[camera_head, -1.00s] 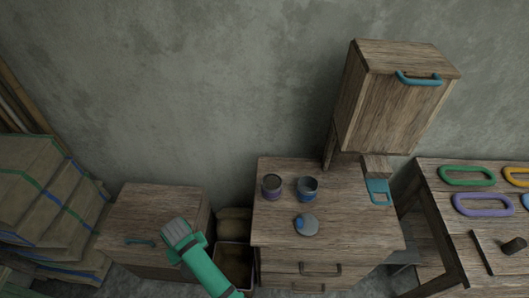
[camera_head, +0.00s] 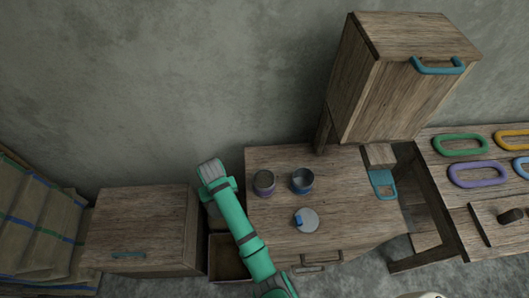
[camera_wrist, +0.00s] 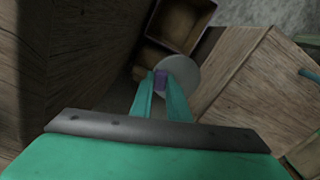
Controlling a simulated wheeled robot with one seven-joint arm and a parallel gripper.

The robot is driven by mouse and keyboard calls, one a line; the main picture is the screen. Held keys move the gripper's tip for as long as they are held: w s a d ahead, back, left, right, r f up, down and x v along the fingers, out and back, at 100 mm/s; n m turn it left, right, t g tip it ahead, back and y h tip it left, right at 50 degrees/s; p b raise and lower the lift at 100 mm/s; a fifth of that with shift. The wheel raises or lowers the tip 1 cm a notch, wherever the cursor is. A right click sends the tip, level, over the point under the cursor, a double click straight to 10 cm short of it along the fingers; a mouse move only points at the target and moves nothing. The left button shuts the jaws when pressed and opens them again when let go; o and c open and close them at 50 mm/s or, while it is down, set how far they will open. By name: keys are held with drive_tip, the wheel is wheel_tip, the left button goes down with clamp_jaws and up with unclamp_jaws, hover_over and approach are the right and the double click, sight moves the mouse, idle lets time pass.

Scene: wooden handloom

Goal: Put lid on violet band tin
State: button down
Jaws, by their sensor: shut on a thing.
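The violet band tin (camera_head: 264,183) stands upright and open near the left edge of the drawer table's top. My gripper (camera_wrist: 162,78) is shut on the violet knob of a round grey lid (camera_wrist: 185,72), seen in the wrist view. The lid is held over the gap between the drawer table and the low cabinet. In the head view my arm reaches up to the left of the tin; the fingertips and the held lid are hidden there.
A blue band tin (camera_head: 302,183) stands just right of the violet one. A grey lid with a blue knob (camera_head: 309,222) lies in front. A tall wooden cabinet (camera_head: 405,85) rises behind. An open box (camera_head: 229,265) sits on the floor beside the low cabinet (camera_head: 140,220).

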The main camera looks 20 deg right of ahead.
drive_tip(key=w+d+r+n, duration=0.3)
drive_tip(key=w+r+n, duration=0.1)
drive_tip(key=r+n, duration=0.5)
drive_tip(key=w+d+r+n, duration=0.35)
drive_tip(key=r+n, duration=0.35)
drive_tip(key=r, duration=0.4)
drive_tip(key=s+d+r+n, duration=0.6)
drive_tip(key=s+r+n, duration=0.4)
drive_tip(key=n, duration=0.8)
wheel_tip(320, 180, down, 6)
drive_tip(key=s, duration=0.1)
drive_tip(key=shift+s+f, duration=0.15)
drive_tip(key=shift+f, duration=0.1)
drive_tip(key=shift+d+f, duration=0.1)
drive_tip(key=shift+f, duration=0.45)
drive_tip(key=c, duration=1.2)
unclamp_jaws()
